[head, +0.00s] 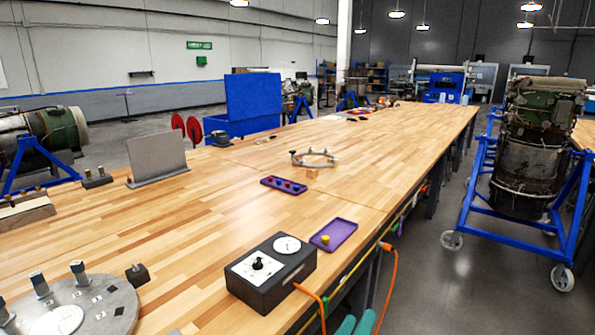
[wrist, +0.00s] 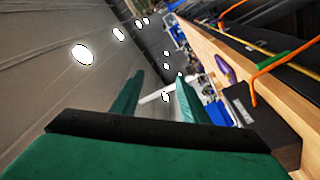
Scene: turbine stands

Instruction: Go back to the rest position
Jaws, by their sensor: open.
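My gripper (head: 355,324) shows only as two teal fingertips at the bottom edge of the head view, beside the front edge of the long wooden workbench (head: 200,230) and right of the black control box (head: 271,272). In the wrist view, my gripper (wrist: 157,88) has its two teal fingers apart with nothing between them. The picture there is tilted, with the bench and the box (wrist: 262,125) on the right. The rest of my arm is hidden in the head view.
A purple tray (head: 334,236) with a yellow piece lies near the bench edge. An orange cable (head: 388,280) hangs along that edge, close to my gripper. A blue wheeled stand (head: 520,215) holds an engine on the right. Open floor (head: 440,270) lies between.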

